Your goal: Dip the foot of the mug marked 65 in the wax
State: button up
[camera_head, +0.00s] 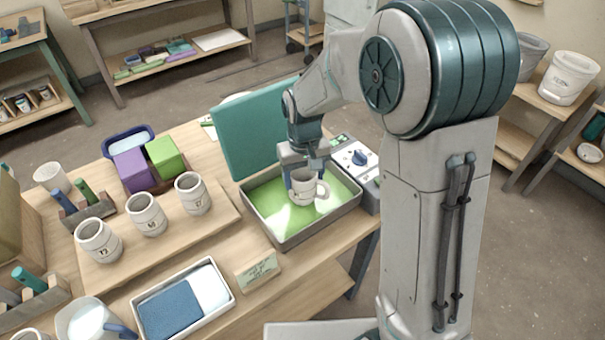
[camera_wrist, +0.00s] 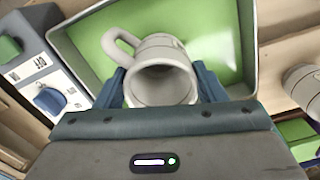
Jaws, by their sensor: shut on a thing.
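My gripper (camera_head: 304,178) is shut on a pale grey mug (camera_head: 306,186), one finger on each side of its body. The mug is held over the wax pan (camera_head: 285,243), a grey metal tray with green wax (camera_head: 262,205) in it. In the wrist view the mug (camera_wrist: 160,70) shows its open mouth toward the camera, with its handle to the upper left. The green wax (camera_wrist: 215,35) lies behind it. Its foot is hidden, so I cannot tell whether it touches the wax. Its number is not readable.
Several similar mugs, including one marked 12 (camera_head: 99,241), stand on a wooden board (camera_head: 130,268) left of the pan. A teal lid (camera_head: 250,125) stands up behind the pan. A control box with a blue knob (camera_wrist: 49,100) adjoins it. A white tray with a blue sponge (camera_head: 170,308) lies in front.

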jog(key=shift+f+b, duration=0.85)
jog(key=shift+f, duration=0.2)
jog(key=shift+r, duration=0.1)
dwell(1.3)
jog(key=shift+r+p, duration=0.8)
jog(key=shift+r, duration=0.25)
dwell(0.9)
notch_tip(320, 180, up, 8)
jog(key=p, duration=0.5)
jog(key=shift+f, duration=0.25)
jog(key=shift+s, duration=0.1)
